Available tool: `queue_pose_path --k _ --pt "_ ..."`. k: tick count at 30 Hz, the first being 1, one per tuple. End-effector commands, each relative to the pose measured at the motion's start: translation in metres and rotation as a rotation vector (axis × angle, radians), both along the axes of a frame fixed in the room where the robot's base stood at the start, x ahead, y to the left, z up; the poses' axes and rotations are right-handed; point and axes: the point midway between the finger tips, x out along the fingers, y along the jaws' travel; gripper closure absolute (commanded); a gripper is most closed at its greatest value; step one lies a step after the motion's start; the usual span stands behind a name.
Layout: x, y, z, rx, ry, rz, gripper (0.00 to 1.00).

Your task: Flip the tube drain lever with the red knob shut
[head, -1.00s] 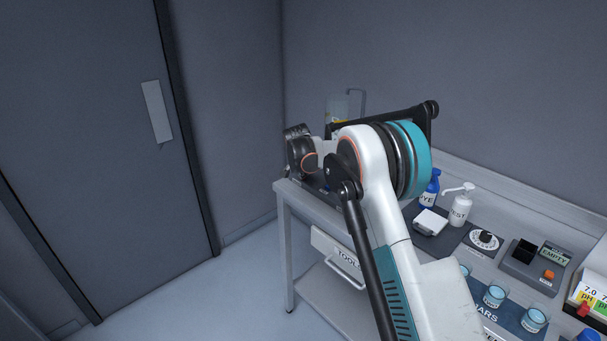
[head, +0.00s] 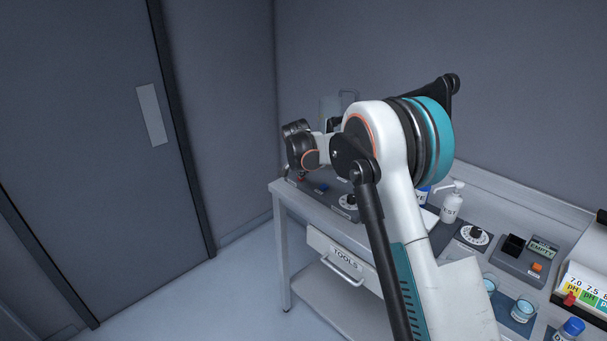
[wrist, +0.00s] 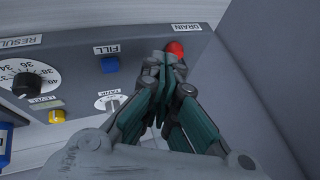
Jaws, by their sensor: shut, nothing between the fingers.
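The red knob (wrist: 176,48) of the drain lever shows at the top middle of the wrist view, just under the DRAIN label (wrist: 186,27) on the grey panel. My gripper (wrist: 173,66) is shut and empty. Its fingertips are right at the red knob and overlap its lower side in the picture; I cannot tell whether they touch. The lever's stem is hidden behind the fingers, so its tilt cannot be read.
A blue FILL knob (wrist: 110,65), a black RESULT dial (wrist: 27,84) and a yellow knob (wrist: 56,116) sit left of the gripper. Bottles and jars stand farther right on the bench (head: 283,186).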

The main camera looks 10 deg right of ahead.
Motion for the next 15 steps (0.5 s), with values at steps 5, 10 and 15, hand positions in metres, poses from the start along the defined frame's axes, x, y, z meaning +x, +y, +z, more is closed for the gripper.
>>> queue_pose_path --k 5,10,15 --pt "-0.017 0.008 0.029 0.001 0.0 0.002 1.0" --pt "-0.025 0.012 0.041 0.0 0.001 0.001 1.0" --pt "-0.027 0.013 0.044 0.001 0.001 0.002 1.0"
